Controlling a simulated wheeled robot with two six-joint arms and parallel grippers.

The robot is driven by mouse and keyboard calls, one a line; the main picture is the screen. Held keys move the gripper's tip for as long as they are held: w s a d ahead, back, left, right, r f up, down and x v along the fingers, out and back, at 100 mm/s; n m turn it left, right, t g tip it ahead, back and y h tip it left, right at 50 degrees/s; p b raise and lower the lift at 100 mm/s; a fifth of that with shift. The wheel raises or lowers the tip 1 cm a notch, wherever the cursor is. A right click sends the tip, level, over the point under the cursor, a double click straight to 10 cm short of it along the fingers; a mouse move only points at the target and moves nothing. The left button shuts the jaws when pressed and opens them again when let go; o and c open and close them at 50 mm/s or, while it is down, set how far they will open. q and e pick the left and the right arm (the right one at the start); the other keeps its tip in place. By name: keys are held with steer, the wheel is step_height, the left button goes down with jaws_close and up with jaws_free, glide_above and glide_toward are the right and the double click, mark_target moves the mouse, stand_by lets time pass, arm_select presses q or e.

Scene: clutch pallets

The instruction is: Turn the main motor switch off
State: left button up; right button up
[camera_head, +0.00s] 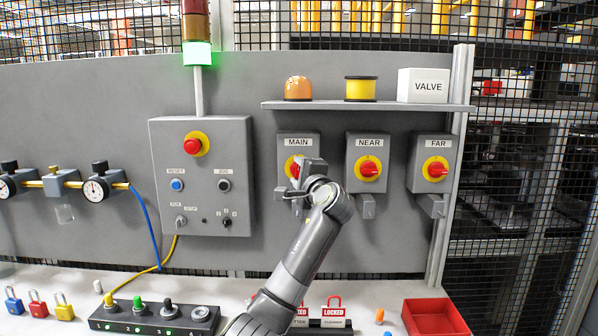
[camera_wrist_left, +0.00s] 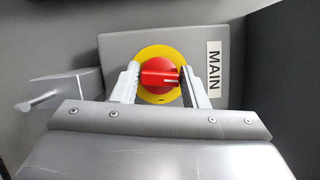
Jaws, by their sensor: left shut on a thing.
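The MAIN switch box (camera_head: 299,142) hangs on the grey panel with a red knob (camera_head: 293,167) on a yellow disc. In the left wrist view the red knob (camera_wrist_left: 160,76) sits on the yellow disc (camera_wrist_left: 160,52), and its white mark points toward the MAIN label (camera_wrist_left: 214,70). My left gripper (camera_head: 300,173) is at this switch, partly hiding it in the head view. In the wrist view the fingers of my left gripper (camera_wrist_left: 160,88) lie on opposite sides of the knob, shut on it. My right gripper is not in view.
The NEAR switch (camera_head: 369,169) and FAR switch (camera_head: 436,169) stand to the right, knobs lying sideways. A shelf (camera_head: 360,106) runs above. A control box (camera_head: 201,145) is to the left. Padlocks (camera_head: 38,302), a button block (camera_head: 150,318) and a red tray (camera_head: 432,318) lie below.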

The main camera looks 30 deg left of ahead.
arm_select(q)
steer(key=shift+n+h, duration=0.3)
steer(key=shift+n, duration=0.5)
steer(key=shift+f+g, duration=0.1)
steer(key=shift+g, duration=0.2)
steer(key=o, duration=0.9)
steer(key=b+v, duration=0.4)
steer(key=v, duration=1.3)
steer(key=shift+s, duration=0.2)
